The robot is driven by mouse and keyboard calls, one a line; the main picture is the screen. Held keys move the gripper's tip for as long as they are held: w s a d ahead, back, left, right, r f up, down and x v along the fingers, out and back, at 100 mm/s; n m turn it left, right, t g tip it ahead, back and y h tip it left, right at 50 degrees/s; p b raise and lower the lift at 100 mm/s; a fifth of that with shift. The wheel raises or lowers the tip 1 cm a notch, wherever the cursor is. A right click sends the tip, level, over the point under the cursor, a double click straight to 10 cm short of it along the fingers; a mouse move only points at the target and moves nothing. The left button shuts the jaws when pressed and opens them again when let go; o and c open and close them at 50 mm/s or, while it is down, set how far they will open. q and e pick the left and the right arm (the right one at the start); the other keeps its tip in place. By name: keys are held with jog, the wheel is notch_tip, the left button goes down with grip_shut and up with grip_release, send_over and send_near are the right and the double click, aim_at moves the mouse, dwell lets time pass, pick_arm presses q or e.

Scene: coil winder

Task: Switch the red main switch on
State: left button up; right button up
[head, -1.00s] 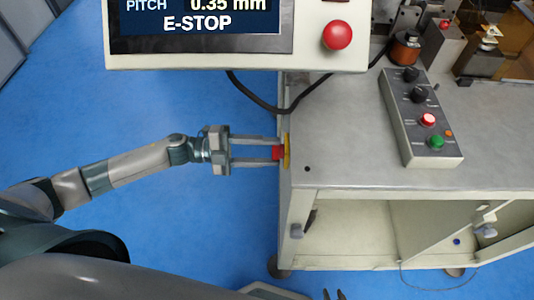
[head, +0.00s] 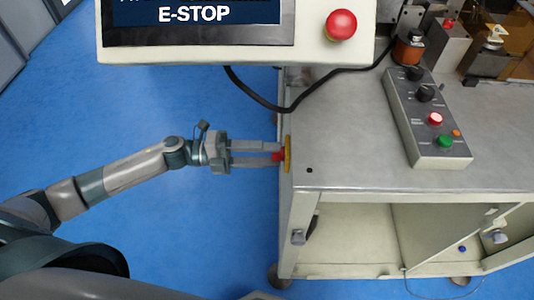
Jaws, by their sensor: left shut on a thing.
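The red main switch (head: 278,156) sits on a yellow plate (head: 288,154) on the left side of the machine cabinet. My left gripper (head: 272,153) reaches in from the left, level with the switch. Its two fingers are shut on the red handle, which shows partly between and beside the fingertips. My right gripper is not in view.
A display box (head: 200,52) reading E-STOP, with a red mushroom button (head: 341,25), overhangs the table at the top. A black cable (head: 262,101) hangs below it. A control box (head: 428,120) with knobs and buttons stands on the grey tabletop (head: 350,140). Blue floor lies open at left.

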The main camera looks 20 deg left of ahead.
pick_arm(q)
jog(key=o, duration=1.1)
jog(key=shift+c, duration=0.2)
jog(key=b+v, duration=0.3)
jog(key=v, duration=1.4)
jog(key=shift+a+b, duration=0.2)
jog(key=shift+b, duration=0.2)
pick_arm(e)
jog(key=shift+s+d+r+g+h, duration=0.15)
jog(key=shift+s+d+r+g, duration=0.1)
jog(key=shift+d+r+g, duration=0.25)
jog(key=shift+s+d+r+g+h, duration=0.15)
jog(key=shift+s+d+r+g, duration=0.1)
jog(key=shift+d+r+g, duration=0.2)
